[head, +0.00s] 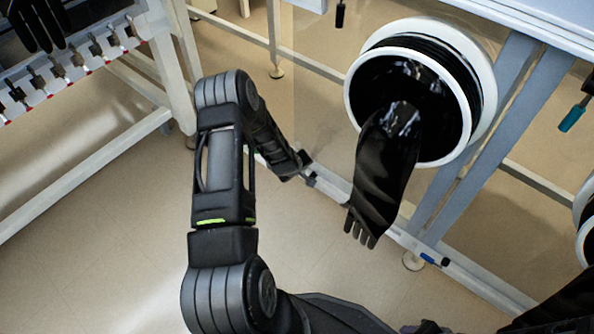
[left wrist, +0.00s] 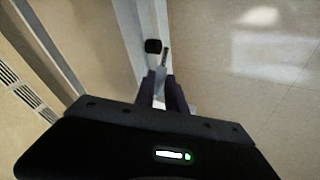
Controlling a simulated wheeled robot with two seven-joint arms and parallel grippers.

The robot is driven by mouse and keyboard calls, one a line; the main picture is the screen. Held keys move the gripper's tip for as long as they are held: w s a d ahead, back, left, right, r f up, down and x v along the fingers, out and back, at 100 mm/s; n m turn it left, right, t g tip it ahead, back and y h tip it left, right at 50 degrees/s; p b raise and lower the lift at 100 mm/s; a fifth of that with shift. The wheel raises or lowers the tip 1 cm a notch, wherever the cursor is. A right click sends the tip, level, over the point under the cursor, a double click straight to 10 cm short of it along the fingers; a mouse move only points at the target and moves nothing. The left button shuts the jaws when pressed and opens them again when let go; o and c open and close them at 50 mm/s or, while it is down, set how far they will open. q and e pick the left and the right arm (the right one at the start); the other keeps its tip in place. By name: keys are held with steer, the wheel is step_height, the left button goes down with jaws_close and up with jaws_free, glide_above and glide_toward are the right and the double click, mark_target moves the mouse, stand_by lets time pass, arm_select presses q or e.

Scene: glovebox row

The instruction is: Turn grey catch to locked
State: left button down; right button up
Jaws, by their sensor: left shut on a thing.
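My left gripper (head: 303,160) is low down at the frame's bottom rail in the head view, at the end of my left arm. In the left wrist view its two dark fingers (left wrist: 164,82) are shut on a slim grey piece, which looks like the grey catch (left wrist: 165,58). The catch's grey end sticks out past the fingertips, beside a small black block (left wrist: 153,46) on the rail. In the head view the catch is mostly hidden by the gripper, and its setting cannot be read. My right gripper is not in view.
A white-ringed glove port (head: 484,75) with a hanging black glove (head: 380,180) is right of my left arm. A blue catch (head: 430,259) sits farther right along the rail. A white rack (head: 95,50) stands at upper left. The floor (head: 90,250) at left is clear.

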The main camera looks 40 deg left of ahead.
arm_select(q)
steer(key=shift+d+m+t+y+b, duration=0.15)
steer(key=shift+d+m+y+b, duration=0.65)
steer(key=shift+y, duration=0.75)
steer(key=shift+d+m+t+y+b, duration=0.25)
steer(key=shift+d+y+b, duration=0.35)
steer(key=shift+d+y, duration=0.65)
steer(key=shift+d+m+t+y+b, duration=0.1)
steer(key=shift+d+m+y+b, duration=0.55)
steer(key=shift+y, duration=1.15)
steer(key=c, duration=1.7)
jaws_free()
steer(key=shift+r, duration=0.1)
